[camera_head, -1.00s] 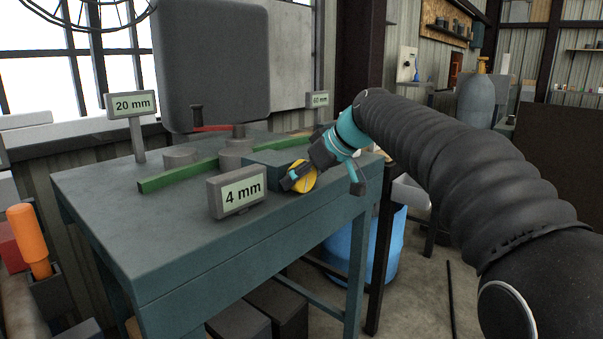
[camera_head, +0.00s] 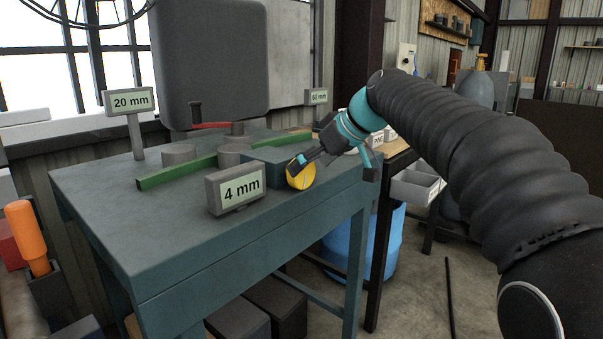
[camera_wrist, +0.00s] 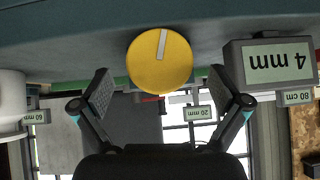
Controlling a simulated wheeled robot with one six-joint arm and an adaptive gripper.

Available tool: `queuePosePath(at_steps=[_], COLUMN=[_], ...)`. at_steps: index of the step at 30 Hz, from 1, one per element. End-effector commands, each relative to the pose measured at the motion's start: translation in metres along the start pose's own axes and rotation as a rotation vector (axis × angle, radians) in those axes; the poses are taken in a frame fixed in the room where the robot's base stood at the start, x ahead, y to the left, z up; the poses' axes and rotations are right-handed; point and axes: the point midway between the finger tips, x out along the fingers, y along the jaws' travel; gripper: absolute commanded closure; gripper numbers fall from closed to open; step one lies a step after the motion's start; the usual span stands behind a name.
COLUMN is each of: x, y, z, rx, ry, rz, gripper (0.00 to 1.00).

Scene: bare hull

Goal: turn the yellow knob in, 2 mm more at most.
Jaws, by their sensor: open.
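The yellow knob (camera_head: 301,173) sits on the front side of a dark teal block on the bench. In the wrist view the knob (camera_wrist: 160,61) faces me, with a pale pointer line running from its middle to its upper edge. My gripper (camera_head: 309,159) is close to the knob in the head view. In the wrist view my gripper (camera_wrist: 168,88) is open, one finger on each side and apart from the knob. A display reading 4 mm (camera_head: 235,189) stands left of the knob; it shows upside down in the wrist view (camera_wrist: 277,66).
A green bar (camera_head: 180,176) lies across the teal bench (camera_head: 110,200). Signs reading 20 mm (camera_head: 130,102) and 60 mm (camera_head: 317,97) stand behind. A red handle (camera_head: 210,126) and a large grey panel (camera_head: 212,60) are at the back. The bench's front left is clear.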

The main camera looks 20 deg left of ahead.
Motion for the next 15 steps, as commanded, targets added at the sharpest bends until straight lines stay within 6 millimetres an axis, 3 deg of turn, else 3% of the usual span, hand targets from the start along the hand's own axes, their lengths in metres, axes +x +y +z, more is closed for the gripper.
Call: queuePosePath(at_steps=[6, 15], x=[-0.045, -0.078], y=[0.001, 0.0], z=[0.0, 0.0], rx=[0.001, 0.0], ry=[0.001, 0.001], rz=[0.002, 0.001], gripper=[0.01, 0.01])
